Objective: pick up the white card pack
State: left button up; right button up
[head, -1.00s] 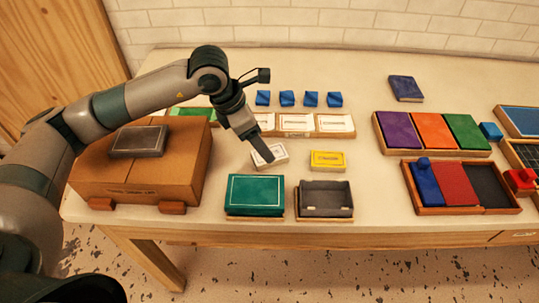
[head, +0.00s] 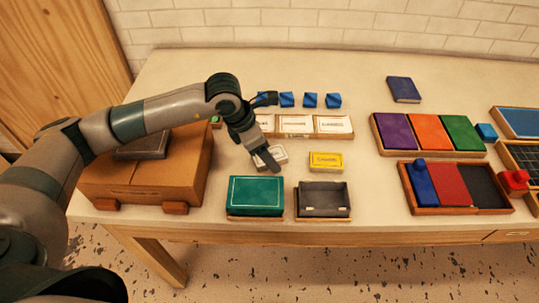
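The white card pack (head: 280,154) lies on the table behind the green box, left of a yellow card pack (head: 326,161). My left gripper (head: 268,162) points down at the white pack from above, and its fingers hide the middle of it. Whether the fingers touch the pack, or are open or shut, I cannot tell from this angle. My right gripper is not in view.
A cardboard box (head: 150,175) with a dark case (head: 142,149) on top sits under my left arm. White cards in a tray (head: 297,124) and blue blocks (head: 310,100) lie behind.

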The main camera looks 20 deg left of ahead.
aim_at(273, 153)
pick_arm(q)
jog(key=shift+f+b, duration=0.2)
jog(key=shift+b, duration=0.1)
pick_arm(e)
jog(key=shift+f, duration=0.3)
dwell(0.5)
pick_arm(q)
jog(key=shift+s+a+f+b, duration=0.1)
jog(key=shift+a+f+b, duration=0.25)
jog(key=shift+b, duration=0.2)
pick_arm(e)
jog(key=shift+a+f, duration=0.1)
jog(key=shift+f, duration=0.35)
pick_arm(q)
jog(key=c, duration=1.3)
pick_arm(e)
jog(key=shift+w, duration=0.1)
pick_arm(q)
jog(key=shift+r, duration=0.1)
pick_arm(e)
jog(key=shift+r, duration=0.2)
